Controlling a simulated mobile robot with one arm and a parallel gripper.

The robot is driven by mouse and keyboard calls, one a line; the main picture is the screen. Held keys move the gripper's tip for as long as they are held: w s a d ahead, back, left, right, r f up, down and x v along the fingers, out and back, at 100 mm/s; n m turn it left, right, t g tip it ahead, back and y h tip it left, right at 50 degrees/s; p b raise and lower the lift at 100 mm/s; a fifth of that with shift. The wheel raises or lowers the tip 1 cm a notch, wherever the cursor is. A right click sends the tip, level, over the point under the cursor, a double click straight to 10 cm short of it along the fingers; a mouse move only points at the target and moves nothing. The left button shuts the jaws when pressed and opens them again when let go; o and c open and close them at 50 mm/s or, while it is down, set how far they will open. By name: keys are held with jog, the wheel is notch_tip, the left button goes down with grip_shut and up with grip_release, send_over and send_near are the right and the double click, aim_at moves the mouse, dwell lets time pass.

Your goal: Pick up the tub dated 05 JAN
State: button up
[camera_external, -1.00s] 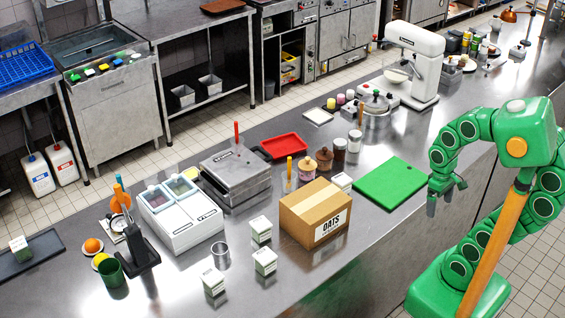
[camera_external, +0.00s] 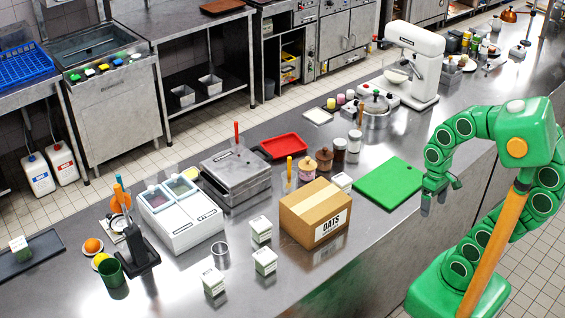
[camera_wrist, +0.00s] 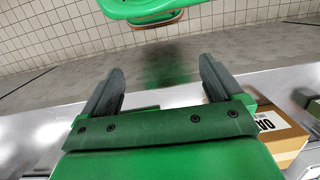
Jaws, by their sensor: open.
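Several small white tubs with printed labels stand on the steel counter in the external view. Two are left of the oats box, a front tub (camera_external: 265,262) and one behind it (camera_external: 261,229). Another tub (camera_external: 213,282) is nearer the front edge, one (camera_external: 342,182) is partly hidden behind the box, and one (camera_external: 19,249) is on a dark tray at far left. The dates are too small to read. My gripper (camera_external: 436,198) is open and empty, right of the green board and away from every tub. Its two fingers (camera_wrist: 160,88) are apart in the wrist view.
The oats box (camera_external: 316,212) stands between my gripper and the left tubs; it also shows in the wrist view (camera_wrist: 275,135). A green board (camera_external: 389,183) lies near my gripper.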

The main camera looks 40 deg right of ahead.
aim_at(211, 278)
jog(key=w+a+r+m+y, duration=0.1)
jog(key=w+a+m+y, duration=0.15)
jog(key=w+a, duration=0.75)
jog(key=w+a+r+m+g+y, duration=0.15)
jog(key=w+a+y, duration=0.25)
jog(key=a, duration=1.2)
jog(key=w+a+m+y, duration=0.3)
jog(key=w+a, duration=0.4)
jog(key=a, duration=0.6)
jog(key=shift+w+a+f+m+t+y, duration=0.5)
jog(key=shift+w+a+f+m, duration=1.6)
jog(key=shift+a, duration=2.05)
jog(key=shift+w+a+f+m+t+y, duration=0.25)
jog(key=shift+w+a+f+m+y, duration=0.4)
jog(key=shift+w+a+f+m, duration=1.85)
jog(key=shift+w+a+f+m+t+y, duration=0.5)
jog(key=shift+w+a+f, duration=1.35)
jog(key=shift+a, duration=3.95)
jog(key=shift+s+a+f, duration=0.3)
jog(key=shift+a+f, duration=0.3)
jog(key=shift+a, duration=0.05)
jog(key=shift+s+a+f, duration=0.35)
jog(key=shift+a+f, duration=0.2)
jog(key=shift+a, duration=0.1)
jog(key=shift+s+a+f, duration=0.3)
jog(key=shift+a+f, duration=0.3)
jog(key=shift+a, duration=0.4)
